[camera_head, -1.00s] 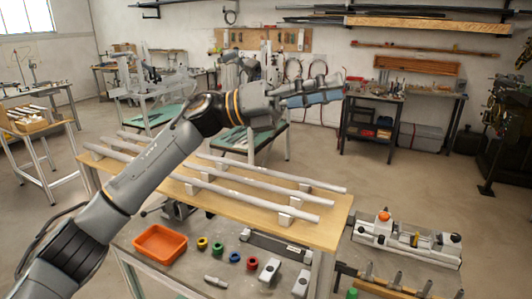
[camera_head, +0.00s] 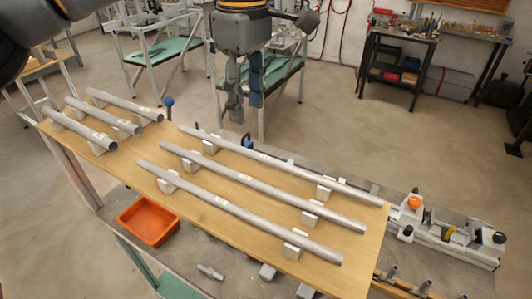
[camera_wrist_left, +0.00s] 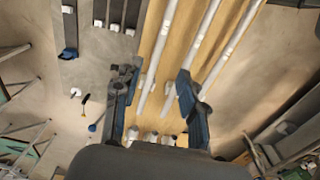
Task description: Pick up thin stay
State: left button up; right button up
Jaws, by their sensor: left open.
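Several pale grey tubes rest on white blocks on a wooden board. Three are long: the far tube (camera_head: 270,158), the middle tube (camera_head: 255,182) and the near tube (camera_head: 235,210). Three shorter tubes lie at the left end, one of them the front short tube (camera_head: 85,130). I cannot tell by look which is the thin stay. My left gripper (camera_head: 244,108) points down, open and empty, above and beyond the board's far edge. In the left wrist view, its fingers (camera_wrist_left: 155,80) stand apart with long tubes (camera_wrist_left: 203,40) between and beyond them. My right gripper is not in view.
The wooden board (camera_head: 130,155) stands over a grey bench. An orange bin (camera_head: 148,220) sits at its near side. A grey fixture with an orange knob (camera_head: 413,203) stands at the right end. Benches stand behind, with open floor between.

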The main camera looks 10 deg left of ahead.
pick_arm(q)
send_over(245, 149)
jog(key=f, duration=0.4)
jog(key=shift+d+p, duration=0.35)
jog(key=shift+p, duration=0.05)
jog(key=f+p, duration=0.1)
jog(key=f, duration=0.1)
jog(key=f+p, duration=0.1)
jog(key=f, duration=0.1)
jog(key=shift+a+f+p, duration=0.1)
jog(key=shift+a+p, duration=0.3)
jog(key=shift+f, duration=0.4)
jog(key=shift+w+f, duration=0.1)
jog(key=shift+f, duration=0.05)
grip_shut()
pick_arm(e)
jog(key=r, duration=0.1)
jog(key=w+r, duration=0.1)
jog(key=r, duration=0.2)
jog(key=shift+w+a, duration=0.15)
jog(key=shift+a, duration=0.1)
